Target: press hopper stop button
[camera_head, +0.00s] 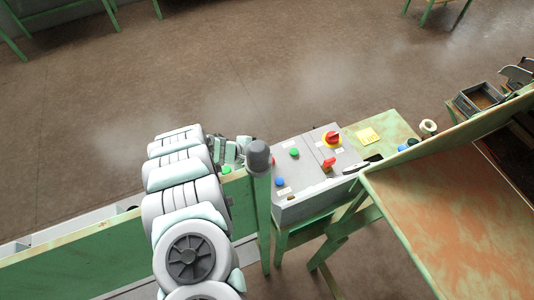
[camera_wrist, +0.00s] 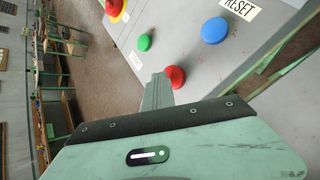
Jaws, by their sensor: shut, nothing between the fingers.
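A grey control panel (camera_head: 310,180) carries several buttons. A red button (camera_wrist: 175,77), with no readable label, is at the tip of my gripper (camera_wrist: 158,82) in the wrist view; I cannot tell whether they touch. In the head view only an edge of this red button (camera_head: 273,160) shows beside the post. A green button (camera_head: 294,153) and a blue button (camera_head: 280,182) are on the same face. The blue one is by the label RESET in the wrist view (camera_wrist: 215,30). My gripper (camera_head: 241,146) is shut and empty, at the panel's left side.
A red-and-yellow knob (camera_head: 332,139) and a red switch (camera_head: 328,164) are farther right on the panel. A green table with a yellow note (camera_head: 368,135) adjoins it.

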